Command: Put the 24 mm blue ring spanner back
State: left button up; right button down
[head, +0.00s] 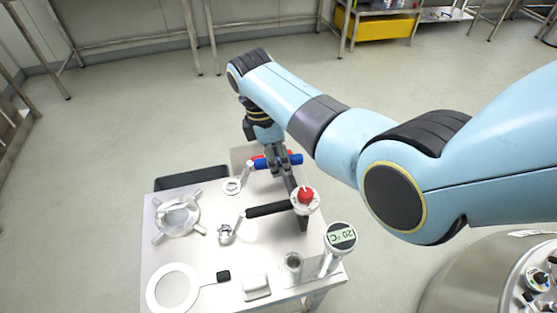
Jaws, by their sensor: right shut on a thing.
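The blue ring spanner (292,160) has a blue handle and a metal shaft that runs down left to a ring end (232,186) over the table. My right gripper (279,166) comes down from above at the table's far right corner and is shut on the blue handle. The fingers hide the middle of the handle. A red-handled tool (258,157) shows partly just behind it. I cannot tell whether the blue spanner touches the table or a holder. My left gripper is not in view.
The white table (190,245) holds a black-handled spanner (268,210), a clear star-shaped part (178,216), a white ring (173,289) and a metal cup (292,264). A red-knobbed fitting (305,196) and a gauge (341,237) stand at the right. A dark tray (190,178) lies behind.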

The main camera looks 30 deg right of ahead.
jog(key=b+x, duration=0.3)
jog(key=b, duration=0.1)
jog(key=w+b+x, duration=0.1)
jog(key=b+x, duration=0.1)
jog(key=shift+a+f, duration=0.35)
jog(key=shift+f, duration=0.75)
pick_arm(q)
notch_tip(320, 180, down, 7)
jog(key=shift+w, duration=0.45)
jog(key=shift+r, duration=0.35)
pick_arm(e)
jog(key=shift+f, duration=0.15)
jog(key=c, duration=1.2)
grip_release()
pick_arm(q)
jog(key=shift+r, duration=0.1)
pick_arm(e)
jog(key=p+v, duration=0.4)
jog(key=s+p+v, duration=0.1)
jog(key=p+v, duration=0.1)
jog(key=p, duration=0.1)
jog(key=shift+s+d+r, duration=0.1)
jog(key=shift+d+r, duration=0.1)
jog(key=shift+d, duration=0.2)
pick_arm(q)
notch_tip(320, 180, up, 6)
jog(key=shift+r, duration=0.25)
pick_arm(e)
jog(key=shift+f, duration=0.15)
